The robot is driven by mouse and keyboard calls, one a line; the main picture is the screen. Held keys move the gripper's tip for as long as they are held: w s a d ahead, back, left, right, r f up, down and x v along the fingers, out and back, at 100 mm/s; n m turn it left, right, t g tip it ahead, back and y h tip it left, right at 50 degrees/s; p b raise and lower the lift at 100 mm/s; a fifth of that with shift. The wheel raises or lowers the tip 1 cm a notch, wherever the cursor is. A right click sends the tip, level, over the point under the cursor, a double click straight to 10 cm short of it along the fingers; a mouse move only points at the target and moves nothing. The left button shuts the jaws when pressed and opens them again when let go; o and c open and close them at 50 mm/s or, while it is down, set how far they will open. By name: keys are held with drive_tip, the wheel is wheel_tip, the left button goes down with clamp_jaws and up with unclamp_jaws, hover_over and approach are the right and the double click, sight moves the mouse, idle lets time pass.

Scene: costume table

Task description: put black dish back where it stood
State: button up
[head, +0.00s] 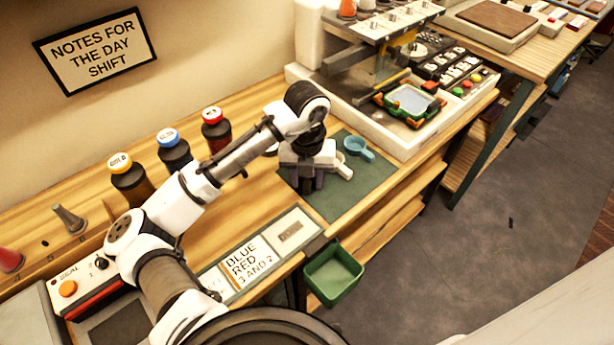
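My gripper (309,176) points down over the dark green mat (345,205) on the wooden table. My own wrist and hand hide most of what is beneath it. Dark purplish shapes show under the hand, and I cannot tell whether they are fingers or something held. I cannot make out a black dish for certain in this view. A small blue dish with a handle (357,147) sits on the mat, just right of and behind the hand.
Three dark bottles with yellow (131,180), blue (174,150) and red (215,131) caps stand along the wall. A white tray with a machine (408,147) borders the mat behind. A green bin (333,276) hangs at the front edge. The mat's front part is clear.

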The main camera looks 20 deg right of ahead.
sight(307, 182)
wheel_tip(307, 182, up, 12)
drive_tip(key=b, duration=0.1)
idle(0.7)
